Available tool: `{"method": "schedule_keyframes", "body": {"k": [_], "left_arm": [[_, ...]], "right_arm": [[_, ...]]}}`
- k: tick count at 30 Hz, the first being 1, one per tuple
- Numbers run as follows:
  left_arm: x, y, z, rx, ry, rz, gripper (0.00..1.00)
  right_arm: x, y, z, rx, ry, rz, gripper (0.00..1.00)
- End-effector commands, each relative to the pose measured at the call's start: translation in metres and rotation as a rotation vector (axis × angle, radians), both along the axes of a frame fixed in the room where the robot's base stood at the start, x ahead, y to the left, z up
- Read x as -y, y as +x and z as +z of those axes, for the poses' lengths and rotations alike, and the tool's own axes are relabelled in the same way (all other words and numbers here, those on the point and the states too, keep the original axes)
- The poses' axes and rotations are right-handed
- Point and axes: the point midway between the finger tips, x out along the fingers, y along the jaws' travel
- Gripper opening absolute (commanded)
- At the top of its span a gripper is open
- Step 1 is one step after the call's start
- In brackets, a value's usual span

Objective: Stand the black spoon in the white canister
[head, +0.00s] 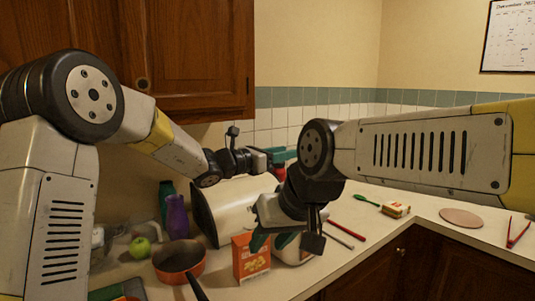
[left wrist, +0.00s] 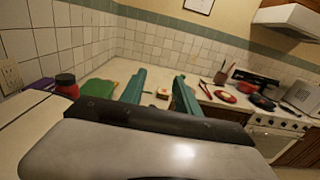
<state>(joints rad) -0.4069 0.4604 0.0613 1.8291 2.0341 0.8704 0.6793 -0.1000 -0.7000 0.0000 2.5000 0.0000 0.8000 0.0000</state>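My left gripper (head: 278,157) is raised over the back of the counter. In the left wrist view its two teal fingers (left wrist: 160,90) stand apart with nothing between them. My right gripper (head: 283,241) hangs low near the front of the counter, its fingertips apart. A white rounded object (head: 295,255) shows behind and below it, partly hidden; I cannot tell whether it is the white canister or whether the gripper touches it. I cannot pick out the black spoon for sure. A thin dark grey utensil (head: 341,238) lies on the counter to the right.
A red utensil (head: 347,232) lies right; free counter surrounds a round brown mat (head: 461,218).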

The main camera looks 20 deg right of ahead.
Motion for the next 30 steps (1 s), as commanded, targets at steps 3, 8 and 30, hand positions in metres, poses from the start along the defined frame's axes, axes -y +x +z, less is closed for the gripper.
{"method": "schedule_keyframes", "body": {"k": [3,8,30], "left_arm": [[0.000,0.000,0.000,0.000,0.000,0.000,0.38],[-0.007,-0.002,0.000,0.000,0.001,0.002,0.38],[-0.074,-0.026,0.000,0.000,0.000,0.000,0.38]], "right_arm": [[0.000,0.000,0.000,0.000,0.000,0.000,0.38],[0.000,0.000,0.000,0.000,0.000,0.000,0.38],[0.000,0.000,0.000,0.000,0.000,0.000,0.38]]}}
